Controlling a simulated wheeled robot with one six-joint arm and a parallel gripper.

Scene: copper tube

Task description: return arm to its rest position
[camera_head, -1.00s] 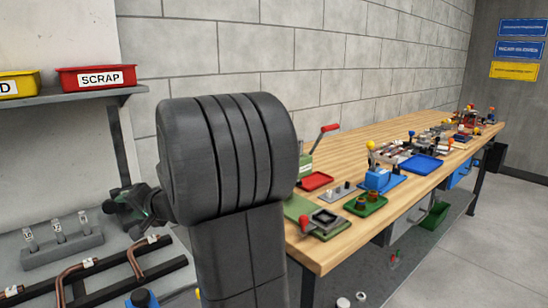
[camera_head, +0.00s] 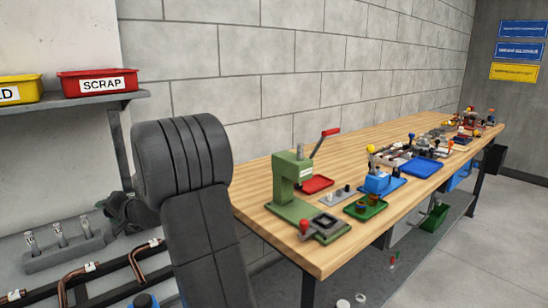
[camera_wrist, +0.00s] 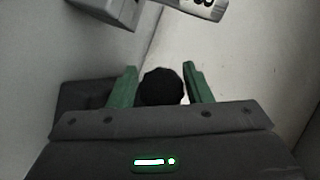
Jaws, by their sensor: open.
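My gripper shows in the wrist view (camera_wrist: 160,80) with its two green fingers apart. No object is held; a dark round shape (camera_wrist: 162,87) shows between and beyond the fingers, and I cannot tell what it is. In the head view my dark arm (camera_head: 185,170) stands folded left of the wooden workbench (camera_head: 270,222). A dark part of it reaches left below the shelf, and the fingertips are not clear there.
A red SCRAP bin (camera_head: 97,84) and a yellow bin (camera_head: 20,90) stand on a shelf. Below, bent copper tubes (camera_head: 75,282) lie on a dark rack beside a grey holder (camera_head: 65,250). The bench carries a green press (camera_head: 290,185), a red tray (camera_head: 316,184) and a blue tray (camera_head: 422,166).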

